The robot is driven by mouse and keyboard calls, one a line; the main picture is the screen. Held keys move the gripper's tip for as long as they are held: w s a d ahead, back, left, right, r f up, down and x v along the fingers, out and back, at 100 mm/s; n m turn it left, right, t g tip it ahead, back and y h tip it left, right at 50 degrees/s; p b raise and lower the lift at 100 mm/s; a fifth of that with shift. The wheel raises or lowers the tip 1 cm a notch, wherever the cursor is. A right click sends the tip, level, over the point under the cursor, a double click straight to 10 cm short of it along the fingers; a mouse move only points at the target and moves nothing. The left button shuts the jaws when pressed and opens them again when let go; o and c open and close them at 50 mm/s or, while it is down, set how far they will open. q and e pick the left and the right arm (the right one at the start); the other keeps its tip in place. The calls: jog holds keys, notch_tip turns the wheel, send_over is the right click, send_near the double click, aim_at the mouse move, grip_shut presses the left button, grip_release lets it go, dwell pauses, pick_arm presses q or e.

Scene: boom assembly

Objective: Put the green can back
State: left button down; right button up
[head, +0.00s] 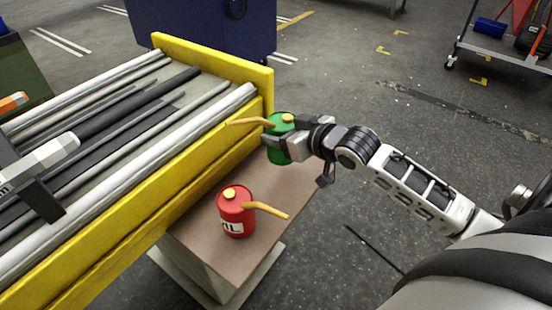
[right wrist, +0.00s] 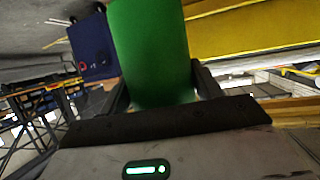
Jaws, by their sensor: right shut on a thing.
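My right gripper (head: 276,145) is shut around the can's body from the right. In the right wrist view the green can (right wrist: 150,50) fills the space between both fingers (right wrist: 160,95). I cannot tell whether the can's base touches the stand. My left gripper does not show clearly; a white and dark arm part is at the left edge of the head view.
A red can (head: 236,212) with a yellow spout stands upright on the nearer part of the stand. A yellow-sided rack (head: 212,60) holding several long bars runs along the stand's left side. A blue cabinet (head: 200,25) and a cart (head: 505,50) are farther back.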

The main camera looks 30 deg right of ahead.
jog(key=f, duration=0.3)
jog(key=shift+s, duration=0.25)
jog(key=shift+f, duration=0.6)
pick_arm(q)
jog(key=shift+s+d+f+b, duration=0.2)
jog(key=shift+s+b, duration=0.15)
jog(key=shift+b, duration=0.15)
pick_arm(e)
jog(key=shift+f, duration=1.55)
jog(key=shift+f, duration=0.15)
jog(key=o, duration=1.1)
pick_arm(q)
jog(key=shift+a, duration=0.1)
